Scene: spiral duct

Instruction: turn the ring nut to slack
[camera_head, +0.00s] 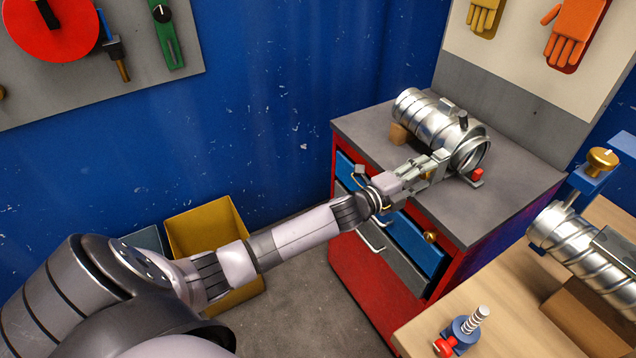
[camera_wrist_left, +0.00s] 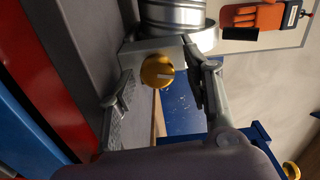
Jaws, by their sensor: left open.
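A gold round knob with a pale line mark, likely the ring nut (camera_wrist_left: 157,71), sits on a grey block at the duct's end in the left wrist view. In the head view, only a sliver of gold shows beside my gripper. The silver spiral duct (camera_head: 427,118) lies on the grey cabinet top, and its lower end shows in the wrist view (camera_wrist_left: 172,14). My left gripper (camera_head: 440,168) is open beside the duct's near end. In the wrist view its fingers (camera_wrist_left: 165,85) stand apart on either side of the knob; contact cannot be told. My right gripper is out of view.
The red cabinet with blue drawers (camera_head: 408,245) carries the grey top (camera_head: 515,190). A small red block (camera_head: 477,174) is by the duct's rim. A wooden bench (camera_head: 500,305) at lower right holds another duct (camera_head: 580,245) and a blue clamp. A yellow bin (camera_head: 205,228) stands on the floor.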

